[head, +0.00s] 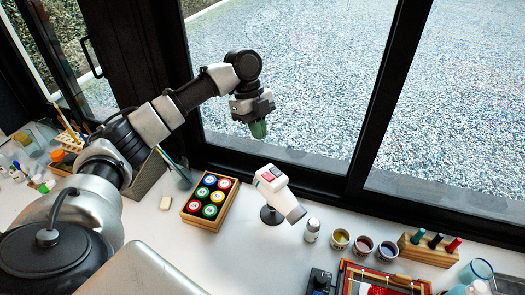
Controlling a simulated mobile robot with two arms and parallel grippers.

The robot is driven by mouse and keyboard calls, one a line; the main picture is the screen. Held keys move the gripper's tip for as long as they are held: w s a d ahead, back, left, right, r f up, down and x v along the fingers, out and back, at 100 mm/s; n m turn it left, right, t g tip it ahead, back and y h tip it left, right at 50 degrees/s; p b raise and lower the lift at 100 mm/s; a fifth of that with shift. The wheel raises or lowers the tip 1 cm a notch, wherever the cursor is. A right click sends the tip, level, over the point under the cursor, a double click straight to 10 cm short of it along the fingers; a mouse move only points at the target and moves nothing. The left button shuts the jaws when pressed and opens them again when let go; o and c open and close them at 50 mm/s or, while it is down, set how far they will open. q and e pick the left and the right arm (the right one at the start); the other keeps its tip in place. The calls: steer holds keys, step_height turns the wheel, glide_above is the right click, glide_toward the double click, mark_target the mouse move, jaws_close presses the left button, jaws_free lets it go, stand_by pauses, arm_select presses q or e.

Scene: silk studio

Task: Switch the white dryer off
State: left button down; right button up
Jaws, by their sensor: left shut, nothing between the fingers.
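The white dryer (279,187) stands on a dark round stand on the white table, in the middle of the head view. It is tilted, its dark nozzle pointing down to the right. Red and dark controls show on its upper side; their setting is too small to read. My left gripper (258,130) hangs above and slightly left of the dryer, apart from it. Its greenish fingers point down and are shut with nothing between them. My right gripper is not in view.
A wooden box (228,219) of coloured jars sits left of the dryer. A small shaker (312,230), several paint pots and a wooden rack (428,250) stand to the right. A framed piece (352,280) lies at the front. The window frame (330,180) rises behind.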

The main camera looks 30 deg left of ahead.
arm_select(q)
steer(key=shift+w+a+r, duration=0.1)
steer(key=shift+a+r, duration=0.6)
steer(key=shift+r, duration=0.2)
steer(key=shift+d, duration=0.1)
steer(key=shift+f, duration=0.1)
